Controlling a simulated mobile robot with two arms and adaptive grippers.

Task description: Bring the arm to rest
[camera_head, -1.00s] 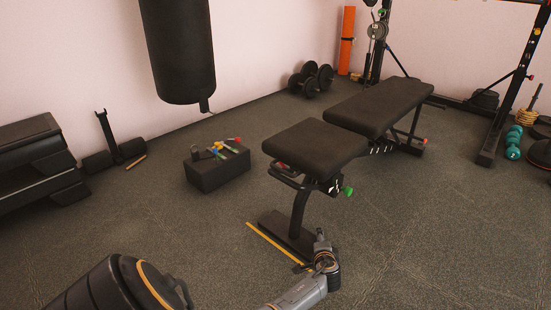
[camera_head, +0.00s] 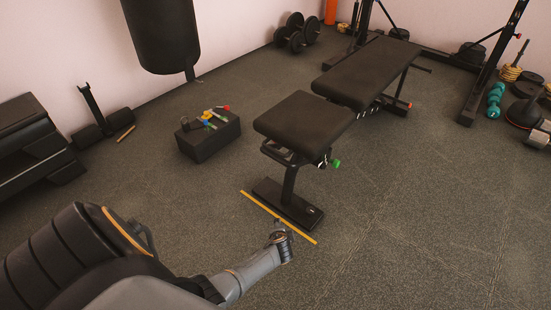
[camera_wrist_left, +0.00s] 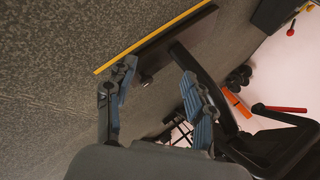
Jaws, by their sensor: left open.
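My left arm comes in from the lower left of the head view. Its gripper (camera_head: 284,234) is small there, over the floor in front of the foot of a black weight bench (camera_head: 305,125). In the left wrist view the two blue-grey fingers of this gripper (camera_wrist_left: 158,72) stand wide apart with nothing between them. The bench's dark foot and a yellow strip (camera_wrist_left: 150,38) show beyond the fingers. My right gripper is not seen in either view.
A black box (camera_head: 210,138) with small coloured tools on top stands left of the bench. A punching bag (camera_head: 162,35) hangs above. Black steps (camera_head: 35,150) are at the left wall, dumbbells (camera_head: 297,32) at the back. Floor to the lower right is clear.

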